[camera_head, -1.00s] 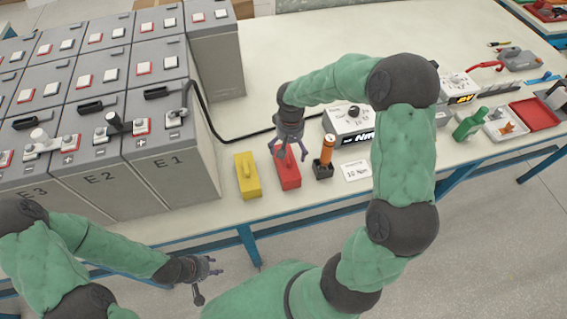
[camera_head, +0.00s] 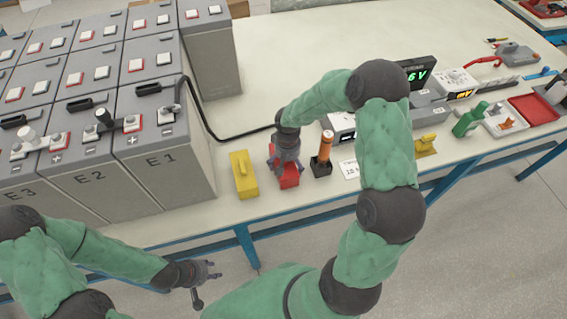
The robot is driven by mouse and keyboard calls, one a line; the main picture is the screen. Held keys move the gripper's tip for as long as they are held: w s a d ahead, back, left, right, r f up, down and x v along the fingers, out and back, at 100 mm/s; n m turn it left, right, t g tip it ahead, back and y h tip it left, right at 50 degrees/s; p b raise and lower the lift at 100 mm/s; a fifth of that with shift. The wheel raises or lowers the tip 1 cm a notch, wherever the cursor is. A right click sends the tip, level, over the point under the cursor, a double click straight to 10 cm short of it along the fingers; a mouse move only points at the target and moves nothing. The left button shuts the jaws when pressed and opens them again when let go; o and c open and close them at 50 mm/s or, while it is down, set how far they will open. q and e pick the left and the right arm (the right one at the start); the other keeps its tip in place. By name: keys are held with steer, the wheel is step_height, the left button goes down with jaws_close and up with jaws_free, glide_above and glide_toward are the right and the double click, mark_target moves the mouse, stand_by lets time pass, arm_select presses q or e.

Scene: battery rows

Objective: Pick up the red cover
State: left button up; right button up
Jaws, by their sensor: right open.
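The red cover (camera_head: 289,181) is a small red block on the near edge of the table, between the yellow cover and an orange-handled tool. My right gripper (camera_head: 284,163) is right over it, pointing down, with its fingers open around the upper part of the cover. The fingers and hand hide the cover's top. I cannot tell whether the fingers touch it. My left gripper (camera_head: 209,271) is in front of the table, low and away from the cover; its fingers look apart and empty.
The yellow cover (camera_head: 243,175) stands just left, and the orange-handled tool (camera_head: 322,153) in its black holder just right. Grey battery E1 (camera_head: 165,160) and a black cable (camera_head: 235,137) are further left. A meter (camera_head: 342,124) stands behind. The table's back middle is clear.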

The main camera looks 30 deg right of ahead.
steer(key=shift+f, duration=0.1)
steer(key=c, duration=0.9)
